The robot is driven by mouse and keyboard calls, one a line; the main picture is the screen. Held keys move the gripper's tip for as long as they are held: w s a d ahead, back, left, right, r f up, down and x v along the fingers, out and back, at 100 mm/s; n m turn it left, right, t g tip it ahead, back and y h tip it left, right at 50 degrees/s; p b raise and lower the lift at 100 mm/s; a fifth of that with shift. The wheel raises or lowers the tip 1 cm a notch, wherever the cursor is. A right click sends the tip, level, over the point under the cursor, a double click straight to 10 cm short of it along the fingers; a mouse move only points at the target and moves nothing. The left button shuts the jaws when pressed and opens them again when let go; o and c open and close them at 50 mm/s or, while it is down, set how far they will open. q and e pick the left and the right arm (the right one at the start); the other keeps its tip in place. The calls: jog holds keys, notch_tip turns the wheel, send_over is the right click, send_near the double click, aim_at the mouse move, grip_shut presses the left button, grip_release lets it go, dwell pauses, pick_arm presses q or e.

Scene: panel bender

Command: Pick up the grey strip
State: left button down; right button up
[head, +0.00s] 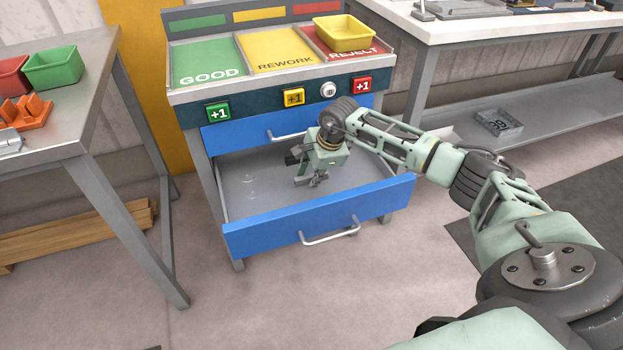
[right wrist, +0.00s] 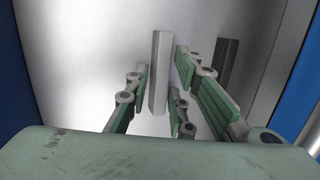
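The grey strip (right wrist: 159,72) shows in the right wrist view as a narrow light-grey bar over the bare metal drawer floor. My right gripper (right wrist: 163,78) is open, with its green-padded fingers on either side of the strip; a gap shows between strip and fingers. In the head view my right gripper (head: 312,180) points down inside the open blue drawer (head: 318,222). The strip cannot be made out there, as the gripper hides that spot. My left gripper is not in view.
A narrow dark shape (right wrist: 228,62), object or shadow, lies right of the fingers. The drawer's walls surround my gripper. Above are the sorting top's green GOOD area (head: 205,62) and a yellow bin (head: 344,34). A table (head: 75,105) with bins stands left.

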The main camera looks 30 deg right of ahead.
jog(key=shift+c, duration=0.6)
grip_shut()
